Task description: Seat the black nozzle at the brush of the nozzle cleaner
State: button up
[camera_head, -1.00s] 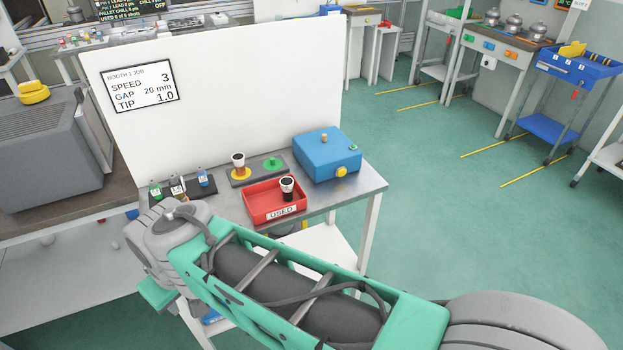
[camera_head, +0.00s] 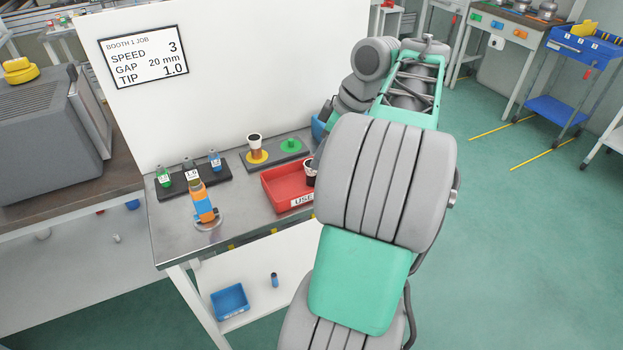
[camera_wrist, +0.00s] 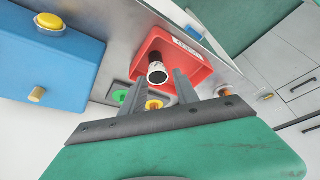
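A black nozzle with a white band (camera_wrist: 157,71) stands in the red USED tray (camera_wrist: 173,45) in the wrist view. In the head view this nozzle (camera_head: 309,173) is partly hidden by my arm. My gripper (camera_wrist: 154,84) is open, its two fingers apart on either side of the nozzle in the wrist view; contact cannot be told. A blue box (camera_wrist: 50,68) with a yellow button and a tan peg, seemingly the nozzle cleaner, is at left in the wrist view. It is mostly hidden behind my arm in the head view, where my gripper is hidden too.
Several small bottles stand in a black rack (camera_head: 194,181). An orange torch-like part (camera_head: 203,203) stands near the table's front. A white panel (camera_head: 240,75) backs the table.

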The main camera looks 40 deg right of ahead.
aim_at(311, 172)
jog(key=shift+s+d+f+b, duration=0.15)
jog(key=shift+d+f+b, duration=0.15)
jog(key=shift+f, duration=0.25)
jog(key=b+x, duration=0.1)
jog(key=x, duration=0.1)
jog(key=b+x, duration=0.1)
jog(key=x, duration=0.1)
jog(key=b+x, duration=0.1)
jog(key=x, duration=0.1)
jog(key=shift+w+a+f, duration=0.1)
jog(key=shift+w+f, duration=0.15)
jog(key=shift+w, duration=0.2)
grip_shut()
